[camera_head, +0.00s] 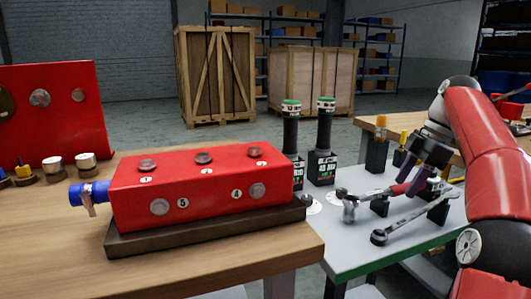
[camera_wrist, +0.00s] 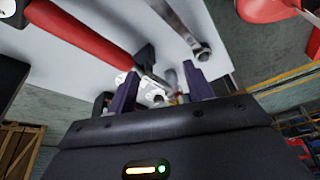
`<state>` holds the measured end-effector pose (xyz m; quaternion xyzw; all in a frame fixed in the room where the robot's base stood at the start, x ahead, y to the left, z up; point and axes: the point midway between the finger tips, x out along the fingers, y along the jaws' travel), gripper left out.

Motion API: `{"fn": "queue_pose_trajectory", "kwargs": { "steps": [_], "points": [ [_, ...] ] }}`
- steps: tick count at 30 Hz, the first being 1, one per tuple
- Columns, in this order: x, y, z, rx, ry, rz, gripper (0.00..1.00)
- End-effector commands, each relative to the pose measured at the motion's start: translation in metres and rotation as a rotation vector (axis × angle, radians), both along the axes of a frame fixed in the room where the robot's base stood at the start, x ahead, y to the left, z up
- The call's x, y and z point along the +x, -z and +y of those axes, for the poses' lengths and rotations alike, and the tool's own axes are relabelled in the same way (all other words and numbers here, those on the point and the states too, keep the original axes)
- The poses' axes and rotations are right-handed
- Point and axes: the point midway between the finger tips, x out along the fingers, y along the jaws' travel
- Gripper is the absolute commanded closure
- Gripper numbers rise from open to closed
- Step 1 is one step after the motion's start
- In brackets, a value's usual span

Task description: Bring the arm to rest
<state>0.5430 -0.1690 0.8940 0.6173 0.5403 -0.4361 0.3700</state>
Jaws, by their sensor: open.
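My gripper (camera_head: 422,172) hangs at the end of my red arm, over the grey tool table at the right in the head view. Its dark purple fingers point down and sit close to the red-handled wrench (camera_head: 396,190). In the wrist view the fingers of my gripper (camera_wrist: 160,90) stand apart. A silver tool head (camera_wrist: 155,92) shows in the gap beyond them; I cannot tell whether it touches them. The red handle (camera_wrist: 85,38) runs to the upper left there. My arm is bent and raised at the right edge of the head view.
A second wrench (camera_head: 410,222) rests beside the red-handled one on the grey table (camera_head: 365,255). Two dark tools with green tops (camera_head: 324,150) stand at its back. A red block (camera_head: 205,185) sits on the wooden bench (camera_head: 60,255) at left. Crates (camera_head: 216,75) stand behind.

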Motion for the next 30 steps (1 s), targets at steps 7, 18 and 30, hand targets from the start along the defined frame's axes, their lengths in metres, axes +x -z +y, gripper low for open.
{"fn": "queue_pose_trajectory", "kwargs": {
  "steps": [7, 18, 30],
  "points": [
    [-0.006, -0.004, 0.034, -0.06, 0.093, 0.025, 0.48],
    [-0.054, 0.005, 0.119, -0.209, 0.448, 0.026, 0.48],
    [-0.198, 0.087, 0.167, -0.131, 1.122, -0.113, 0.48]
  ]
}}
